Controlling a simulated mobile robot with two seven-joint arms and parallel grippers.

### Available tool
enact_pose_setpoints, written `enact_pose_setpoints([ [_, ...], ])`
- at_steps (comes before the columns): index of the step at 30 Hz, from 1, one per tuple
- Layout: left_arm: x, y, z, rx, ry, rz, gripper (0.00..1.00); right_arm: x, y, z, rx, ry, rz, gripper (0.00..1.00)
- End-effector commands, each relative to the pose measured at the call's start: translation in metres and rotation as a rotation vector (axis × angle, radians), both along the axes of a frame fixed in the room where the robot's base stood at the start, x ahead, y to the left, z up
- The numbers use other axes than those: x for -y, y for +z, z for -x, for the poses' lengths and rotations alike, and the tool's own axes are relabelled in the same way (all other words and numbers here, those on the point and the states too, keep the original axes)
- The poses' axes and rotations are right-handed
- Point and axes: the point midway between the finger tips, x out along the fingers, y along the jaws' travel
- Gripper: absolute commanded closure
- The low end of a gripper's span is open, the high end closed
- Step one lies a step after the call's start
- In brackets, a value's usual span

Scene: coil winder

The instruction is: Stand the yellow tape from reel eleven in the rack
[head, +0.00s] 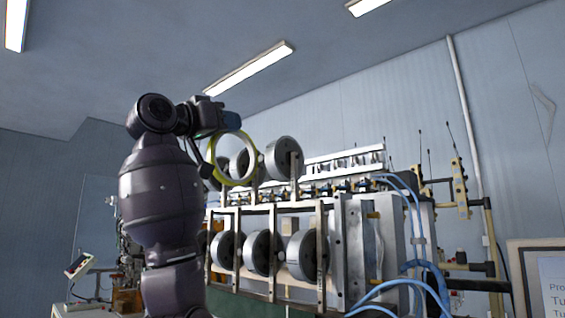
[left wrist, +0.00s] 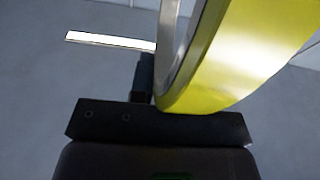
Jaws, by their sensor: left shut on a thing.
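The yellow tape (head: 219,178) is a ring seen at a slant in the head view, hanging from my left gripper (head: 217,130) in front of the upper reels of the coil winder. In the left wrist view the tape (left wrist: 235,60) fills the upper right, with its wide yellow outer face and a grey inner side. My left gripper (left wrist: 155,105) is shut on the tape's rim. One finger is mostly hidden behind the tape. My right gripper is in neither view. I cannot make out reel eleven or the rack for certain.
The coil winder (head: 335,245) stands close behind the tape, with an upper grey reel (head: 284,158) and several lower reels (head: 257,252). Blue hoses (head: 405,285) hang at its right. A framed sign (head: 548,285) stands at the far right. The space above the machine is free.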

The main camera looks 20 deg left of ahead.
Motion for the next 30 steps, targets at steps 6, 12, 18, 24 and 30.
enact_pose_setpoints([
  [6, -0.005, 0.0, 0.012, 0.001, 0.002, -0.001, 1.0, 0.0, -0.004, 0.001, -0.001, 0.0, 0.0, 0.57],
  [12, -0.008, -0.001, 0.023, 0.0, 0.002, 0.0, 1.0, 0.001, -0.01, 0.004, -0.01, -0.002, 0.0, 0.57],
  [18, -0.012, 0.0, 0.033, 0.001, 0.001, 0.0, 1.0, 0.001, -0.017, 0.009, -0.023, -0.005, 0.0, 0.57],
  [24, -0.016, 0.0, 0.044, 0.002, 0.002, 0.0, 1.0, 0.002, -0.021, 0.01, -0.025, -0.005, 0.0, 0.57],
  [30, -0.019, 0.0, 0.054, 0.0, 0.001, -0.001, 1.0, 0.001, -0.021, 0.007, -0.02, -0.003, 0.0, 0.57],
])
